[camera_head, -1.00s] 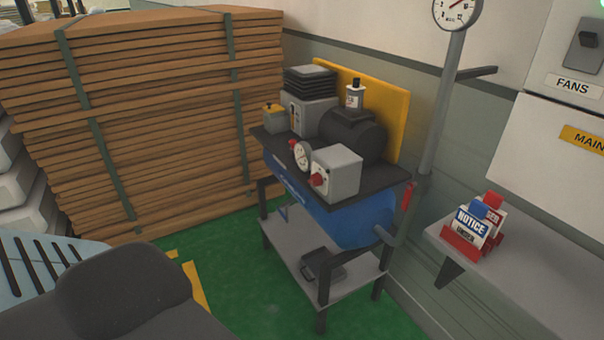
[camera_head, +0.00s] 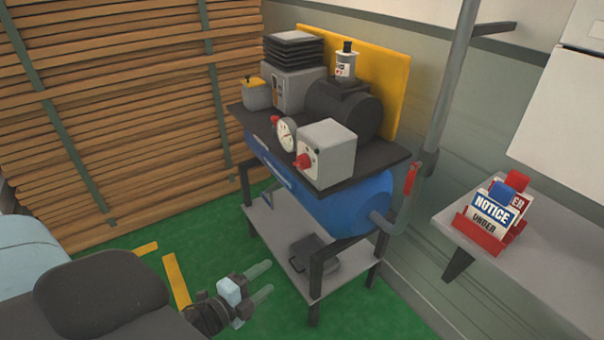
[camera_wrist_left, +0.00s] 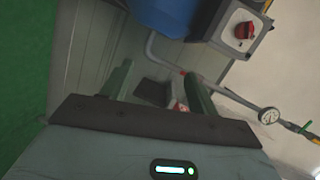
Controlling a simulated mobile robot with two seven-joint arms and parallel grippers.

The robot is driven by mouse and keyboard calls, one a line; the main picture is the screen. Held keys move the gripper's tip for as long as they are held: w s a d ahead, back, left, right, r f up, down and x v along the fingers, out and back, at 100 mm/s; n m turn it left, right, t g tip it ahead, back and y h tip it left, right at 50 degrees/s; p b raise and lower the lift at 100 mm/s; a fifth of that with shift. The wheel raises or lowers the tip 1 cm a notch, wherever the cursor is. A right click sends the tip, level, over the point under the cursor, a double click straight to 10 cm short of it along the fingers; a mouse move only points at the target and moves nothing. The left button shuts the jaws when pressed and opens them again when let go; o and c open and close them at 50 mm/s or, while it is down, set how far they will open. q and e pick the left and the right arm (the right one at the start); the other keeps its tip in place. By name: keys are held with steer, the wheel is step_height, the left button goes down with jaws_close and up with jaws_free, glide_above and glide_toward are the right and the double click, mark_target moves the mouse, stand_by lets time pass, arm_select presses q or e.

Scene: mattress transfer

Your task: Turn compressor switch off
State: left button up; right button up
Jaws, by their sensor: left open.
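The compressor has a blue tank (camera_head: 345,207) and a dark motor on a grey stand. Its switch box (camera_head: 328,155) is a light grey box with a red knob (camera_head: 303,161) on its front. The red knob shows in the left wrist view too, at the upper right (camera_wrist_left: 244,30). My left gripper (camera_head: 262,281) is open and empty, low in front of the stand, below and to the left of the knob and apart from it. In the left wrist view its two greenish fingers are spread. My right gripper is out of view.
A pressure gauge (camera_head: 286,134) sits beside the switch box. A red-handled valve (camera_head: 411,178) is at the tank's right end. A shelf (camera_head: 545,254) with notice cards (camera_head: 495,212) juts from the right wall. Stacked boards (camera_head: 120,120) stand at left.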

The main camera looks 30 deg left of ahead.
arm_select(q)
steer(key=w+a+r+m+t+h+b, duration=0.2)
steer(key=w+a+r+m+h+b, duration=0.25)
steer(key=w+r+m, duration=0.55)
steer(key=m+g+b, duration=0.1)
steer(key=m+b, duration=0.1)
steer(key=m, duration=1.1)
glide_toward(296, 165)
steer(key=x, duration=0.3)
steer(key=p+x, duration=0.1)
steer(key=x, duration=0.4)
steer(key=shift+w+d+r, duration=0.1)
steer(key=shift+w, duration=0.05)
steer(key=shift+w+d, duration=0.25)
steer(key=shift+w, duration=0.35)
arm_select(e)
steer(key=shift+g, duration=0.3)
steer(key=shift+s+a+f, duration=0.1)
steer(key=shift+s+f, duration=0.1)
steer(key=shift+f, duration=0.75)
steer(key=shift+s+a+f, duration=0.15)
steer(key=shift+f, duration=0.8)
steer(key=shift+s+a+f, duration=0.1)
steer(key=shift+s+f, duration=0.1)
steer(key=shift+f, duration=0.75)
